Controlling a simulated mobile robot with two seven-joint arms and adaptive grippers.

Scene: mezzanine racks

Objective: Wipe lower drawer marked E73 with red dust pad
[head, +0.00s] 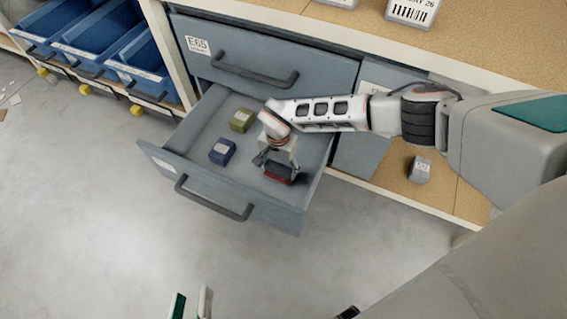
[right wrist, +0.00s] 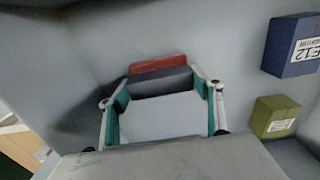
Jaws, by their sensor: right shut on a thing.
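The lower drawer (head: 222,205) is pulled open; the white label on its front is too small to read. My right gripper (head: 281,168) reaches down inside it, near its right side. It is shut on the red dust pad (head: 279,174), a block with a red part and a dark grey part. The pad (right wrist: 160,68) also shows between the fingers in the right wrist view. It is low over the drawer floor; I cannot tell whether it touches. My left gripper (head: 191,305) shows only its fingertips at the bottom edge, apart and empty, over the floor.
A blue box (head: 222,152) and a green box (head: 242,120) lie in the drawer, left of the pad. The closed drawer marked E65 (head: 250,60) is above. Blue bins (head: 95,40) stand at upper left. A grey box (head: 420,169) sits on the right lower shelf.

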